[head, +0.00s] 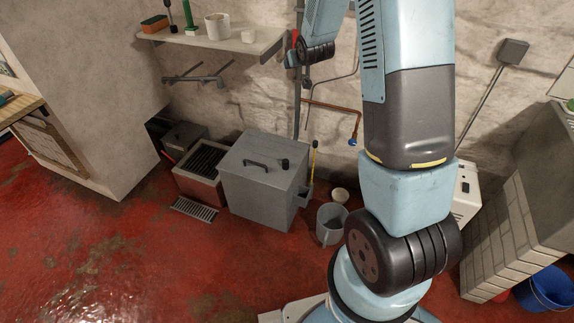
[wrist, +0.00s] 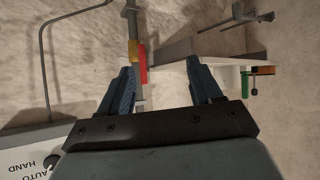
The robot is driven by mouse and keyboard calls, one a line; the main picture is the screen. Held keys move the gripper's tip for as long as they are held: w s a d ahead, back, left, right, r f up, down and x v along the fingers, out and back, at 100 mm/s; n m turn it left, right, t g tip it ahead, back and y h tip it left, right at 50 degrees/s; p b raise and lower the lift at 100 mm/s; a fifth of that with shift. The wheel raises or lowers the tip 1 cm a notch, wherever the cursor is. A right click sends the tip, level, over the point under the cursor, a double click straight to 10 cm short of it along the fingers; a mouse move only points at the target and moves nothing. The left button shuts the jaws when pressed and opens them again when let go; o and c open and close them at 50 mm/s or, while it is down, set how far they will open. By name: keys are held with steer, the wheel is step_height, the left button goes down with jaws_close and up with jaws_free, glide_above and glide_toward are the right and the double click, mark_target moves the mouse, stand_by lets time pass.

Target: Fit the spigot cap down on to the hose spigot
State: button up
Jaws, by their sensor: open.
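In the head view a copper pipe (head: 330,106) runs along the back wall and turns down to a small blue fitting (head: 352,142), which looks like the hose spigot. I cannot pick out the spigot cap for certain; a small dark round piece (head: 285,163) on top of the grey box may be it or a knob. My gripper (wrist: 160,70) is open and empty in the wrist view, its two blue fingers apart in front of the wall. Beyond it stand a vertical pipe and a shelf. In the head view my arm hides part of the wall.
A grey lidded box (head: 262,190) stands on the red floor beside a grey bucket (head: 331,224). A wall shelf (head: 225,40) holds a white mug (head: 217,26) and small items. A vertical pipe with a red lever (wrist: 143,65) is near my fingers. The left floor is largely clear.

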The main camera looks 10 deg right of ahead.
steer(key=w+f+t, duration=0.1)
steer(key=w+f, duration=0.2)
steer(key=f, duration=0.4)
steer(key=w+f+t, duration=0.1)
steer(key=w+f, duration=0.2)
steer(key=f, duration=0.4)
steer(key=t+y, duration=0.3)
steer(key=t, duration=0.1)
glide_toward(287, 166)
steer(key=shift+n, duration=0.4)
steer(key=w, duration=0.3)
steer(key=w+a, duration=0.1)
steer(key=w, duration=0.5)
steer(key=shift+w+a+f, duration=0.2)
steer(key=shift+w+a, duration=0.15)
steer(key=shift+w, duration=0.05)
steer(key=c, duration=1.1)
